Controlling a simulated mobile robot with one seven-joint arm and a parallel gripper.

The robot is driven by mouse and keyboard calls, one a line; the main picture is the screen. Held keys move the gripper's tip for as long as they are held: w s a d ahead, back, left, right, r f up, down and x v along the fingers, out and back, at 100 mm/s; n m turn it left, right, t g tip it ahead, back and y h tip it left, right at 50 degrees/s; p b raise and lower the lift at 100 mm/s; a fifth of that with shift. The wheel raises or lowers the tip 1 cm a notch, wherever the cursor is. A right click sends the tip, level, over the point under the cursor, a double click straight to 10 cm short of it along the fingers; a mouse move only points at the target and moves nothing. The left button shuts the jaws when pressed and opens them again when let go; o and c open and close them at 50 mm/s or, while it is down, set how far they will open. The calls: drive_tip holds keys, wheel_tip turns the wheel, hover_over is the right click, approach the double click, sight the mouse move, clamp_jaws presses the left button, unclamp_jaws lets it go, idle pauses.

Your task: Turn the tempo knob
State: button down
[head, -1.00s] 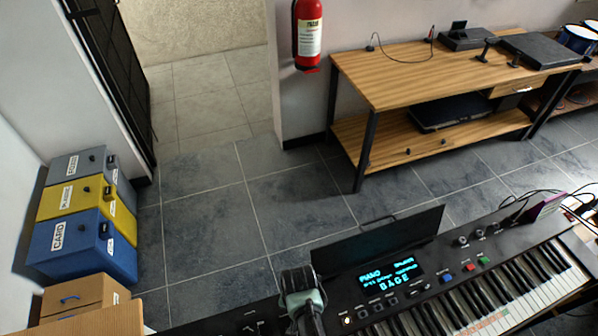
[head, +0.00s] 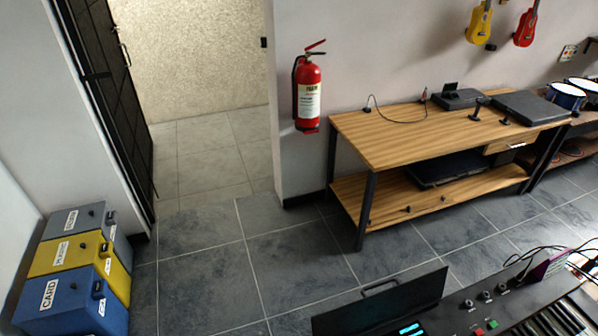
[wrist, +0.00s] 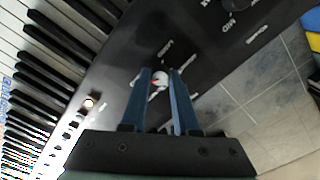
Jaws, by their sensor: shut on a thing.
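The printed labels beside the knob are too blurred to read. My gripper and the held knob are outside the head view.
A larger dark knob (wrist: 236,8) stands on the panel at the top of the wrist view. A wooden bench (head: 385,145) and coloured bins (head: 75,265) stand beyond; the tiled floor between is clear.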

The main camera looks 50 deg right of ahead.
drive_tip(key=c, duration=0.7)
unclamp_jaws()
drive_tip(key=shift+o, duration=0.2)
drive_tip(key=shift+r, duration=0.1)
wheel_tip(320, 180, up, 13)
drive_tip(key=shift+b, duration=0.3)
